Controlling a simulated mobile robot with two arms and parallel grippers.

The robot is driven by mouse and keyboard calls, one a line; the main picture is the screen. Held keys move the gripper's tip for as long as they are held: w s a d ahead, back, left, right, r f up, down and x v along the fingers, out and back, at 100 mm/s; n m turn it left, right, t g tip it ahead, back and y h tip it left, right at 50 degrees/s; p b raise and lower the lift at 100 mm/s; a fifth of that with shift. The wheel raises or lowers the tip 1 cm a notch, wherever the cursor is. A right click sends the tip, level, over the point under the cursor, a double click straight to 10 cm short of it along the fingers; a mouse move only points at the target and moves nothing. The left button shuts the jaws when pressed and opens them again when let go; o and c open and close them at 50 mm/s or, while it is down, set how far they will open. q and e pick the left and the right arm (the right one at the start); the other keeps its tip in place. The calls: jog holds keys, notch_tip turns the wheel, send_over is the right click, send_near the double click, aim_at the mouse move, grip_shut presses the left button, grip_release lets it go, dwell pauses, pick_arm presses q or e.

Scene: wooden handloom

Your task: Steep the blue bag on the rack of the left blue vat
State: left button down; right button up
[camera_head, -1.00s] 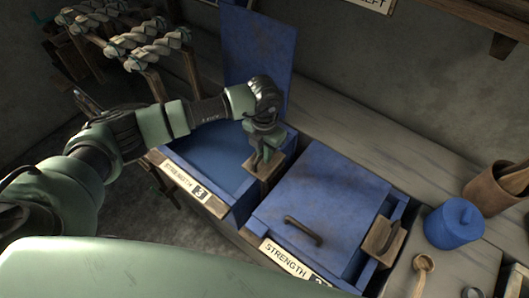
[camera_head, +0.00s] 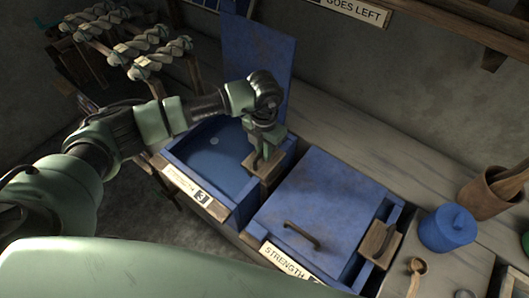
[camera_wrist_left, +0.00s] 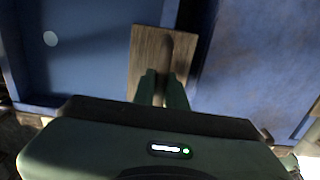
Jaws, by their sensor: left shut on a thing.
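The left blue vat (camera_head: 240,210) stands open, with its blue lid (camera_head: 258,58) upright behind it. Blue liquid or a blue floor shows inside, with a small pale round spot on it (camera_head: 213,141). A small wooden rack-like piece (camera_head: 251,160) sits at the vat's right side. My left gripper (camera_head: 262,158) points down over this wooden piece, shut on its rounded handle. The left wrist view shows the same wooden board (camera_wrist_left: 146,55), with the handle between the fingers (camera_wrist_left: 162,78). I cannot make out a blue bag. My right gripper is not in view.
A second blue vat with a closed lid (camera_head: 330,205) stands to the right, with a similar wooden piece (camera_head: 380,243) at its side. Farther right are a blue lidded jar (camera_head: 447,229), a wooden spoon (camera_head: 417,267) and a wooden pot (camera_head: 485,196). Twisted skeins (camera_head: 160,54) hang back left.

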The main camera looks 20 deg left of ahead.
pick_arm(q)
notch_tip(320, 180, up, 14)
jog(key=p, duration=0.7)
jog(key=shift+w+p, duration=0.2)
jog(key=shift+p, duration=0.15)
jog(key=shift+a+r, duration=0.1)
jog(key=shift+r, duration=0.05)
jog(key=shift+c, duration=2.3)
grip_release()
jog(key=shift+o, duration=1.3)
jog(key=shift+s, duration=0.1)
notch_tip(320, 180, up, 7)
jog(key=p, duration=0.3)
jog(key=shift+s+f, duration=0.1)
jog(key=shift+f, duration=0.15)
